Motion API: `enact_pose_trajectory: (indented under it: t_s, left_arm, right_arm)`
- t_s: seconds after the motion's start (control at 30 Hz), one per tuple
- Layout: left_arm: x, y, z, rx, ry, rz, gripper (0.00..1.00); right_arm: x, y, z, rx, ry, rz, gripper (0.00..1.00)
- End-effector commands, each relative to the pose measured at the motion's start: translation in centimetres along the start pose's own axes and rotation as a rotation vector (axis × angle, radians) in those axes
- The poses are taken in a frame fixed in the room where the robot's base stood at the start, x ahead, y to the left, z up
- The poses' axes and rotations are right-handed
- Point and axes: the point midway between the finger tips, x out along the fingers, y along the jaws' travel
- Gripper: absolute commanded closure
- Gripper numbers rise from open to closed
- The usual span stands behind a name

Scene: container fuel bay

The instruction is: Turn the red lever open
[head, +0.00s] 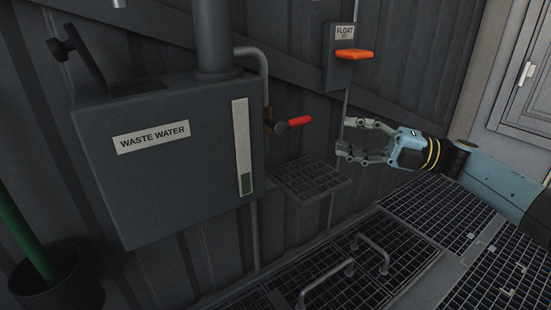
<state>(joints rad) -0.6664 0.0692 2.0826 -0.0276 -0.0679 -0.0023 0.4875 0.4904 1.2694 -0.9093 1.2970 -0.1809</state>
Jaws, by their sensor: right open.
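The red lever (299,121) sits on a dark valve beside the right side of the grey waste water tank (180,165). It points to the right and slightly up, close to horizontal. My right gripper (342,138) comes in from the right with its fingers apart and nothing between them. Its fingertips point left toward the lever's free end, with a small gap in the picture. My left gripper does not show.
A box labelled FLOAT (342,45) with an orange flap is on the wall above the gripper. A small grated shelf (312,180) is below the lever. A floor grate with handles (360,262) lies lower down. A dark bucket (62,290) stands at the lower left.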

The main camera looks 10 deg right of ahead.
Motion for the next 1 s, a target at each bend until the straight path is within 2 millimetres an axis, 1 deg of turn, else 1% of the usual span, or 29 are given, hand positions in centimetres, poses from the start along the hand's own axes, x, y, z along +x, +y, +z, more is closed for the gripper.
enact_pose_trajectory:
  t_s: [0.03, 0.1, 0.2, 0.3, 0.37, 0.47, 0.5, 0.53, 0.63, 0.7, 0.8, 1.0]
  left_arm:
    - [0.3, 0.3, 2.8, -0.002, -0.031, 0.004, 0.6]
    - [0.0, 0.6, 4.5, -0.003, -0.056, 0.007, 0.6]
    - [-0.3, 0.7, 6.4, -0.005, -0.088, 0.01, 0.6]
    - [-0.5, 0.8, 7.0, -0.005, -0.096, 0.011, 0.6]
    - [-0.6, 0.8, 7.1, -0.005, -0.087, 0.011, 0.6]
    - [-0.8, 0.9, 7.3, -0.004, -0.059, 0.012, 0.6]
    - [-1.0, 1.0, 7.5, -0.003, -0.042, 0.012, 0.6]
    - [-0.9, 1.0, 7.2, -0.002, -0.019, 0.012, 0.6]
    - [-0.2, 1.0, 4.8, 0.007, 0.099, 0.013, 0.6]
    - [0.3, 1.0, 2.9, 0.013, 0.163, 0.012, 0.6]
    - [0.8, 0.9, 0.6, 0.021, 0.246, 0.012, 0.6]
    - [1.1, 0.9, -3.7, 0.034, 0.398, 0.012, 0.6]
  right_arm:
    - [-0.3, -2.2, 1.0, -0.022, 0.006, -0.016, 0.59]
    - [-0.3, -2.2, 2.2, -0.053, 0.009, -0.017, 0.59]
    - [-0.3, -1.9, 3.4, -0.08, 0.008, -0.017, 0.59]
    - [0.1, -1.6, 3.8, -0.091, 0.008, -0.011, 0.59]
    - [0.6, -1.4, 3.9, -0.093, 0.008, -0.008, 0.59]
    - [2.0, -1.3, 3.8, -0.094, 0.01, -0.006, 0.59]
    - [2.7, -1.3, 3.8, -0.093, 0.009, -0.005, 0.59]
    - [3.3, -1.4, 3.8, -0.093, 0.008, -0.004, 0.59]
    - [5.7, -1.5, 3.8, -0.091, 0.008, -0.003, 0.59]
    - [6.4, -1.5, 3.8, -0.09, 0.007, -0.006, 0.59]
    - [7.5, -1.4, 3.8, -0.091, 0.007, -0.006, 0.59]
    - [9.4, -1.5, 3.8, -0.091, 0.006, -0.007, 0.59]
